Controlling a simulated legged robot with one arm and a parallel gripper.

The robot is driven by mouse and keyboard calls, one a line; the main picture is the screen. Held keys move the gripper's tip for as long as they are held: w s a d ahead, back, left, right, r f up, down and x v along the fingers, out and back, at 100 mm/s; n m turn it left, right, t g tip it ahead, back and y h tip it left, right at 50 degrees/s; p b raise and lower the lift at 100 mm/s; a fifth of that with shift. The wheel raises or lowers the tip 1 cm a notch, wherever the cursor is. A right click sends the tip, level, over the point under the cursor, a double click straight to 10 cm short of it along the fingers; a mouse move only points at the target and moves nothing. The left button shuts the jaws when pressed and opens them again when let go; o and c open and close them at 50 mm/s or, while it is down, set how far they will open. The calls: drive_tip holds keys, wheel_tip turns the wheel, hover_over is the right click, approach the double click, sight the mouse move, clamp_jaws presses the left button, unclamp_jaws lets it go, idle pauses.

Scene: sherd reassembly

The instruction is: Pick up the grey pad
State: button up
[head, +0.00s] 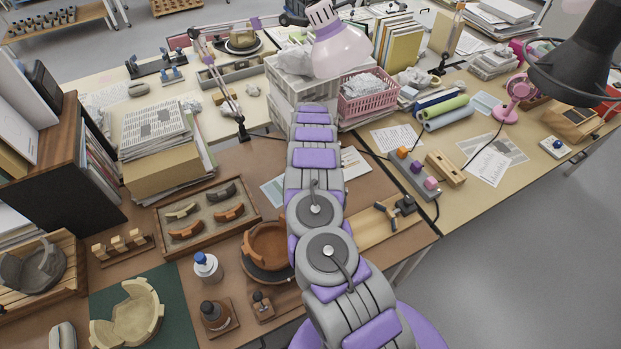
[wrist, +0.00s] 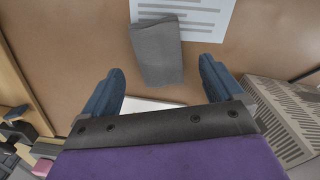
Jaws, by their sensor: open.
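The grey pad (wrist: 157,55) lies on the brown tabletop in the wrist view, its upper end overlapping a printed sheet (wrist: 205,20). It is a plain, roughly rectangular block, slightly tilted. My gripper (wrist: 162,66) is open, with one blue finger to each side of the pad's lower part in the picture. The fingers look apart from the pad, and nothing is held. How high they are above it, I cannot tell. In the head view I cannot make out the pad or the gripper's fingers; my arm covers that part of the table.
In the head view, a pink basket (head: 367,95), a lamp (head: 338,45) and a wooden tray of sherds (head: 206,216) surround my arm. A bowl (head: 266,245) sits beside it.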

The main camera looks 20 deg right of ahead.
wheel_tip(320, 180, down, 3)
drive_tip(key=shift+a+f, duration=0.1)
drive_tip(key=shift+f, duration=0.1)
drive_tip(key=c, duration=1.2)
drive_tip(key=shift+r, duration=0.1)
